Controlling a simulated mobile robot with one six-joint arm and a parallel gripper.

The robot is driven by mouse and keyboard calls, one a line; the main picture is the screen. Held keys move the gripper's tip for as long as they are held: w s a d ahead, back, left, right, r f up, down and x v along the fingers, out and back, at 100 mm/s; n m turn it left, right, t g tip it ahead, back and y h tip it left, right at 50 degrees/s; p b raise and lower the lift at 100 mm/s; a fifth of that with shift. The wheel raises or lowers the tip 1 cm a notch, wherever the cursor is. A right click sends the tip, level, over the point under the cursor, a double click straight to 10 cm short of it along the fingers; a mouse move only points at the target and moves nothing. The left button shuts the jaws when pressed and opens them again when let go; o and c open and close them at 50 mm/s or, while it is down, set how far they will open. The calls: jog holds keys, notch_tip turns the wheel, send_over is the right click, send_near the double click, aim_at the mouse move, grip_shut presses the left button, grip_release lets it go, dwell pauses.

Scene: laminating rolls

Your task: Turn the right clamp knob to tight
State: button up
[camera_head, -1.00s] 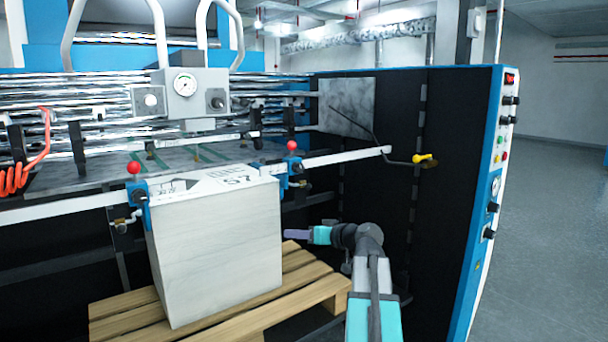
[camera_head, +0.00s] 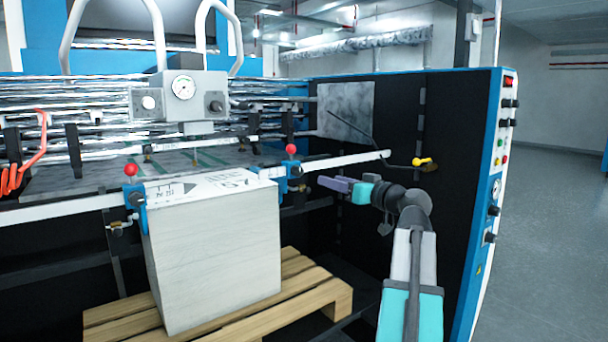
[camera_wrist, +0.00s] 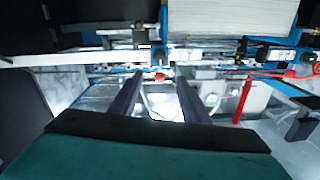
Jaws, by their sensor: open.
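The right clamp (camera_head: 294,174) is blue, sits on the white rail beside the stack and has a red ball knob (camera_head: 291,149) on top. The left clamp (camera_head: 137,201) is alike, with its own red ball (camera_head: 130,170). My gripper (camera_head: 324,182) is just right of the right clamp, apart from it, with its fingers pointing left. In the wrist view, my open gripper (camera_wrist: 158,88) has two dark fingers with nothing held between them. A red ball (camera_wrist: 160,76) shows beyond and between the fingertips.
A tall white stack (camera_head: 215,255) stands on a wooden pallet (camera_head: 330,300) below the clamps. A white rail (camera_head: 345,160) runs past the right clamp. A thin rod with a yellow knob (camera_head: 422,161) juts out at the right. The dark machine side closes the right.

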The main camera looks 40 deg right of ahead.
aim_at(300, 172)
jog(key=shift+w, duration=0.1)
jog(key=w, duration=1.3)
jog(key=shift+w+d, duration=0.1)
jog(key=shift+w, duration=0.25)
jog(key=c, duration=1)
